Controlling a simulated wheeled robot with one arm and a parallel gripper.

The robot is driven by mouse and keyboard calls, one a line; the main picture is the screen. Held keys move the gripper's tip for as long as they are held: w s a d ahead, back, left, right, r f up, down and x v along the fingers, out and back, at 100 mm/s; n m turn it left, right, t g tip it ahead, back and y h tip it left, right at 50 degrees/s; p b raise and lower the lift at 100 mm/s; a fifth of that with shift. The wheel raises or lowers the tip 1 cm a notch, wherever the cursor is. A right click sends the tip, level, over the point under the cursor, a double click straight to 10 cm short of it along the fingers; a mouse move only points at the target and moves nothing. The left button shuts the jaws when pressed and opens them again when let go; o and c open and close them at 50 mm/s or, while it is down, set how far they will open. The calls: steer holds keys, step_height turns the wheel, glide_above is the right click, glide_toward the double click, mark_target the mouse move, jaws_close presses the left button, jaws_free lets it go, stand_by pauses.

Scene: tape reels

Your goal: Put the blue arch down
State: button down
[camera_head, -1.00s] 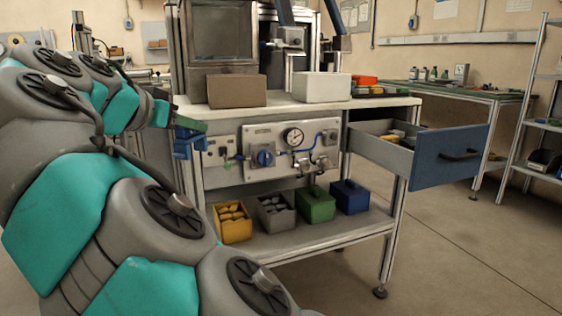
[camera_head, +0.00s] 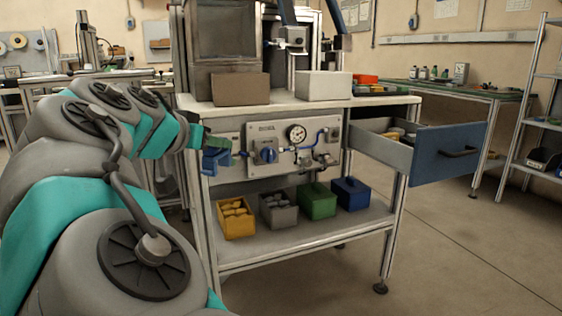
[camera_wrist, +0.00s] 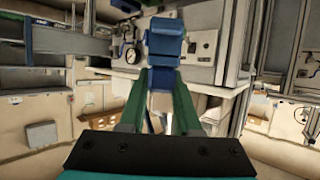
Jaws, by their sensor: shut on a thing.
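The blue arch (camera_head: 215,159) is held at the end of my arm, in front of the left part of the bench's panel in the head view. My gripper (camera_head: 214,142) has green fingers and is shut on it. In the wrist view, the blue arch (camera_wrist: 164,45) shows beyond and between the fingertips of my gripper (camera_wrist: 163,78). The arch is in the air, apart from the bench surfaces. Part of it is hidden by the fingers.
The white bench top (camera_head: 300,107) carries a brown box (camera_head: 240,88) and a white box (camera_head: 323,86). The lower shelf (camera_head: 300,236) holds several coloured bins at its back, with bare shelf in front. An open drawer (camera_head: 447,154) juts out at right.

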steer(key=w+d+f, duration=0.3)
steer(key=d+f, duration=0.6)
steer(key=d, duration=0.1)
steer(key=w+d+f, duration=0.4)
steer(key=d+f, duration=0.5)
steer(key=w+d+f, duration=0.3)
steer(key=d+f, duration=0.7)
step_height(320, 180, up, 5)
steer(key=p, duration=0.4)
step_height(320, 180, down, 14)
steer(key=w+n+t+y, duration=0.1)
steer(key=w+n+y, duration=0.1)
steer(key=n+y, duration=0.2)
steer(key=shift+w+a+f+y, duration=0.15)
steer(key=shift+w+a+y, duration=0.15)
steer(key=shift+a, duration=0.15)
stand_by(0.8)
